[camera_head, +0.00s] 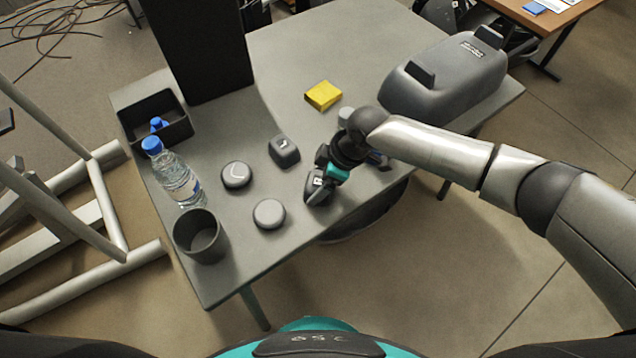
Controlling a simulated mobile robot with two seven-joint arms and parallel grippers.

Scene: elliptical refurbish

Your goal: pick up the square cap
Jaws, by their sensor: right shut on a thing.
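My right gripper (326,179) reaches in from the right, low over the front half of the grey table. It is shut on a dark grey, angular cap (316,191), which the fingers partly cover; I cannot tell whether it touches the table. A grey square cap (284,150) with a white mark lies on the table left of and beyond my right gripper. A round cap (236,175) with a white mark and a plain round cap (269,213) lie further left and nearer. My left gripper is not in view.
On the table (290,50), a yellow block (323,95) lies behind my gripper and a big grey casing (446,75) stands at the right. A bottle (176,174), a dark cup (200,236), a black bin (153,118) and a tall black box (203,45) line the left.

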